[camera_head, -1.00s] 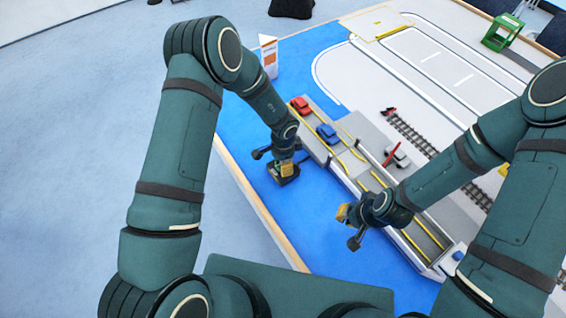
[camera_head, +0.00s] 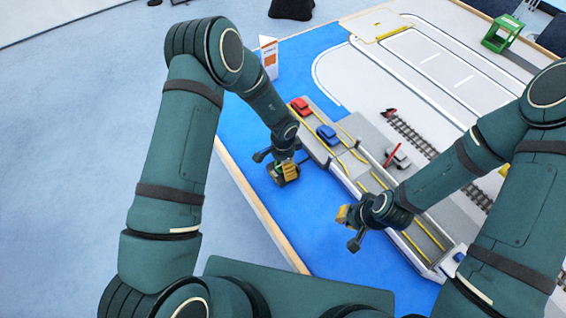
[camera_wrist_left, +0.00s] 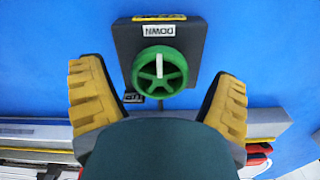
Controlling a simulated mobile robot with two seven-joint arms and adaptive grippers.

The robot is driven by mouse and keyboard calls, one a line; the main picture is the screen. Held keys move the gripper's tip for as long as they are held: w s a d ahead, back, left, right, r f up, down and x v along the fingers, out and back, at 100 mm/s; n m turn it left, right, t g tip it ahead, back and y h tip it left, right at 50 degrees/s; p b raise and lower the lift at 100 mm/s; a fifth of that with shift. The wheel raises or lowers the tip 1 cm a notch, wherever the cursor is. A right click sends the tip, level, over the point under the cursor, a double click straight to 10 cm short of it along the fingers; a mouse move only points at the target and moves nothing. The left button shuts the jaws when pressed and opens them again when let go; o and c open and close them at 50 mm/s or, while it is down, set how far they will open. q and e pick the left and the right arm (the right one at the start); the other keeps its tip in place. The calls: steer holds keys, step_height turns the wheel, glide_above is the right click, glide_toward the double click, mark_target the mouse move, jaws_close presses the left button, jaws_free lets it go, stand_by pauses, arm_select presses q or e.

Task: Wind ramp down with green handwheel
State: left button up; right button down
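The green handwheel (camera_wrist_left: 158,71) sits on a dark square box (camera_wrist_left: 195,40) labelled "DOWN" in the left wrist view. It has spokes and a white mark pointing up the picture. My left gripper (camera_wrist_left: 158,95) is open, with its yellow-padded fingers on either side of the wheel and a visible gap to each side. In the head view my left gripper (camera_head: 286,170) is over the box and hides most of it. My right gripper (camera_head: 345,214) hangs near the long grey roadway (camera_head: 372,184); its finger opening is unclear. I cannot tell which roadway section is the ramp.
A red car (camera_head: 300,105) and a blue car (camera_head: 327,133) stand on the roadway. A white car (camera_head: 398,157) is beside it, near the railway track (camera_head: 412,136). A green frame (camera_head: 501,35) stands far right. Bare blue surface (camera_head: 325,228) lies in front.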

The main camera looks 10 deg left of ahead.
arm_select(q)
step_height(320, 180, up, 12)
stand_by(0.6)
